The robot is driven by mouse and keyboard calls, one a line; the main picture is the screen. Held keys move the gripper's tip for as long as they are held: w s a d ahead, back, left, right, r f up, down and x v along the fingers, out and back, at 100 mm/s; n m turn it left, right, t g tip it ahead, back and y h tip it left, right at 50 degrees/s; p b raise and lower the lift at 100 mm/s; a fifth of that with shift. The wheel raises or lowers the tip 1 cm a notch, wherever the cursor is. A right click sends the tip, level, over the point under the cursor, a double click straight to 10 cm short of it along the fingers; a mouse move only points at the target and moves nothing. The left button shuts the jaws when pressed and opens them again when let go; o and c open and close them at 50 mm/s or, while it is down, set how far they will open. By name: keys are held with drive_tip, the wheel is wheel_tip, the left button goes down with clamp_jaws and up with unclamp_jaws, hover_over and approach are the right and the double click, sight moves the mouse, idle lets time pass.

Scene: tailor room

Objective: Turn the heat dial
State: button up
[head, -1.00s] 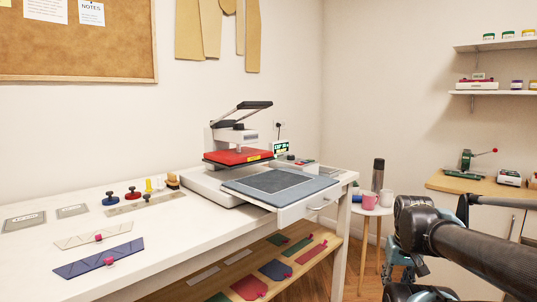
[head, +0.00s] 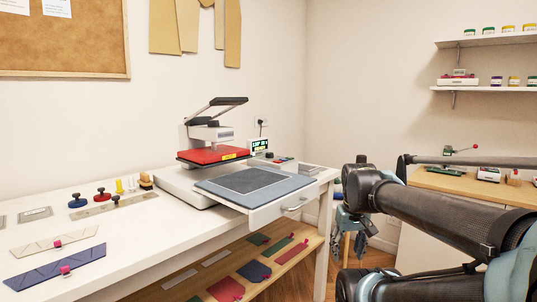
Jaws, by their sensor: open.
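The heat press (head: 208,150) stands on the white table, with a raised black handle and a red upper plate above a grey pad. The heat dial is too small to tell apart there. My gripper (head: 356,242) hangs in front of the table's right end, right of and lower than the press. It is open and empty, well apart from the control box, and partly hidden by my arm.
The white table (head: 150,238) holds stamps, plates and strips with pink knobs at the left. A lower wooden shelf (head: 200,278) holds coloured pieces. A wooden side table (head: 480,188) stands at the right.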

drive_tip(key=w+a+r+n, duration=0.35)
drive_tip(key=w+r, duration=0.85)
drive_tip(key=r, duration=0.4)
wheel_tip(320, 180, up, 20)
drive_tip(key=n+g, duration=0.3)
drive_tip(key=n, duration=1.3)
hover_over(270, 155)
drive_tip(key=w+a, duration=0.1)
drive_tip(key=w, duration=0.2)
drive_tip(key=f, duration=1.1)
drive_tip(key=s+f, duration=0.1)
drive_tip(key=f, duration=0.4)
drive_tip(key=shift+s+d+f, duration=0.1)
drive_tip(key=shift+f, duration=0.05)
